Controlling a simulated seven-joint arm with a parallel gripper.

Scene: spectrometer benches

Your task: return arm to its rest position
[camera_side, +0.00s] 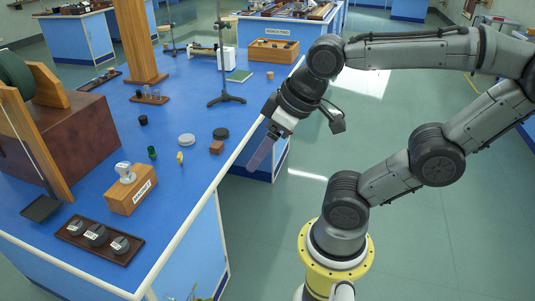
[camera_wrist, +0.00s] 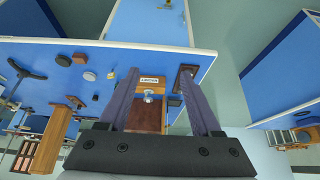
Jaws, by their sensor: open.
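My gripper (camera_side: 257,158) hangs at the end of my bent arm, near the right edge of the blue bench (camera_side: 110,205). Its purple fingers point down and to the left, with no object between them in the side view. In the wrist view my gripper (camera_wrist: 160,74) has its two fingers spread wide apart and empty. Between them, farther off, show a wooden block (camera_wrist: 151,86) with a label and a metal knob. The same block (camera_side: 131,197) stands at the front of the bench in the side view, well apart from my gripper.
A dark tray (camera_side: 72,233) with several round weights lies at the bench's front. Small caps, a grey disc (camera_side: 186,140) and a brown block (camera_side: 216,147) lie near the right edge. A black stand (camera_side: 227,97) rises behind. The floor (camera_side: 270,240) right of the bench is clear.

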